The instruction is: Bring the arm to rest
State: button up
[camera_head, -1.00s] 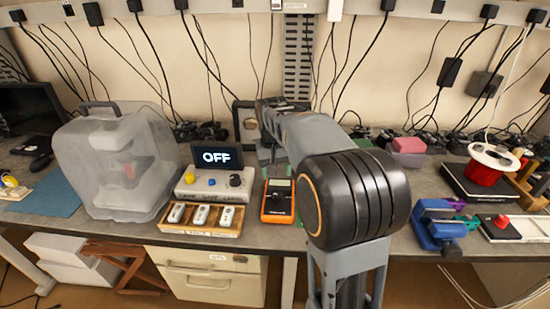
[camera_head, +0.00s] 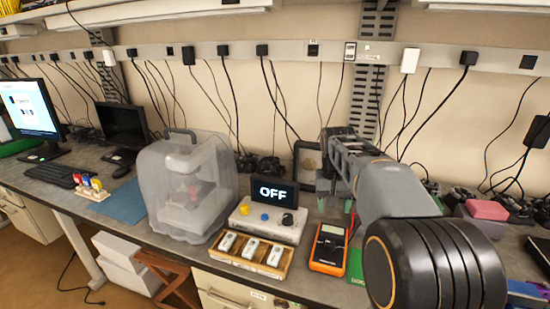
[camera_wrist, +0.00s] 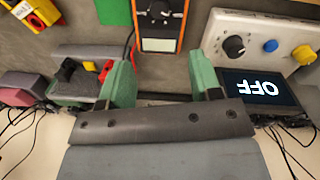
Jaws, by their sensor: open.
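My arm reaches forward over the bench (camera_head: 180,240) on the right of the head view, with its large dark joint nearest the camera. My gripper (camera_head: 335,202) hangs at the arm's far end, above the back of the bench. In the wrist view my gripper (camera_wrist: 165,85) shows two green fingers spread wide apart with nothing between them. An orange multimeter (camera_wrist: 160,25) lies beyond the fingers there; the multimeter also shows in the head view (camera_head: 328,248), in front of my gripper.
A control box (camera_head: 268,222) with a screen reading OFF stands left of the multimeter. A wooden tray (camera_head: 222,254) holds white remotes. A translucent printer cover (camera_head: 160,190), monitors and a keyboard stand farther left. A pink block (camera_head: 487,209) sits at right.

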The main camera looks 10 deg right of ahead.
jog(key=s+a+f+n+t, duration=0.1)
jog(key=s+a+f, duration=0.3)
jog(key=s, duration=0.4)
jog(key=s+a+f+n+t, duration=0.2)
jog(key=s+a+f, duration=0.2)
jog(key=s, duration=0.4)
jog(key=shift+s+a+t+y+p, duration=0.3)
jog(key=shift+p, duration=0.1)
jog(key=shift+f, duration=0.1)
